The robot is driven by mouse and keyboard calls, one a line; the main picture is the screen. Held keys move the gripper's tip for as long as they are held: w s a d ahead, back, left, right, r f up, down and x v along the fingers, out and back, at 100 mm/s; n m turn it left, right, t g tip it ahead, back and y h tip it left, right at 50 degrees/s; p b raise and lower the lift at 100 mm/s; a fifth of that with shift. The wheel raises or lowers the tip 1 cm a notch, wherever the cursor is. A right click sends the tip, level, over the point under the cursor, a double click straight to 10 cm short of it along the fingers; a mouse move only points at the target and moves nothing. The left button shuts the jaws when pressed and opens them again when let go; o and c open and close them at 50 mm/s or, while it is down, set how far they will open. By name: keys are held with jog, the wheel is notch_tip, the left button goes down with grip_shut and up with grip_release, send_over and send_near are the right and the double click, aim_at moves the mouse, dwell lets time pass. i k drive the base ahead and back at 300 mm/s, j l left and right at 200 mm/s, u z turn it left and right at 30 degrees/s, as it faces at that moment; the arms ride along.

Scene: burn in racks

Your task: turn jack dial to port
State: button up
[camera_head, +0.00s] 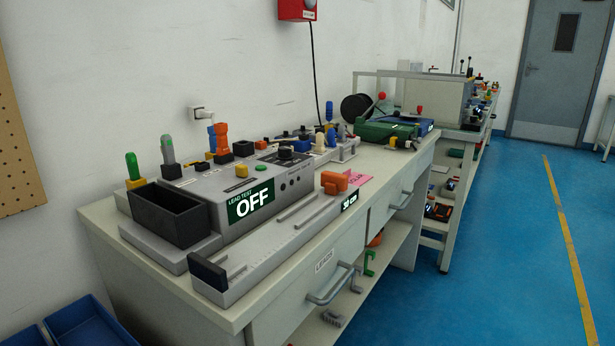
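A grey lead tester (205,190) stands on the near workbench, with a display (251,199) reading "LEAD TEST OFF". A round black dial (285,153) sits on its upper face towards the far end; its markings and pointer are too small to read. A row of small dark jack holes (291,182) shows on the front face below the dial. I cannot tell for certain that this dial is the jack dial. My gripper is not in view.
A black open box (168,215) sits at the tester's near end. A grey measuring rail (270,248) with an orange block (334,182) lies along the bench front. Drawer handles (334,287) stick out below. Blue floor (480,270) to the right is clear.

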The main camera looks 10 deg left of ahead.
aim_at(284, 152)
jog(key=u, duration=1.3)
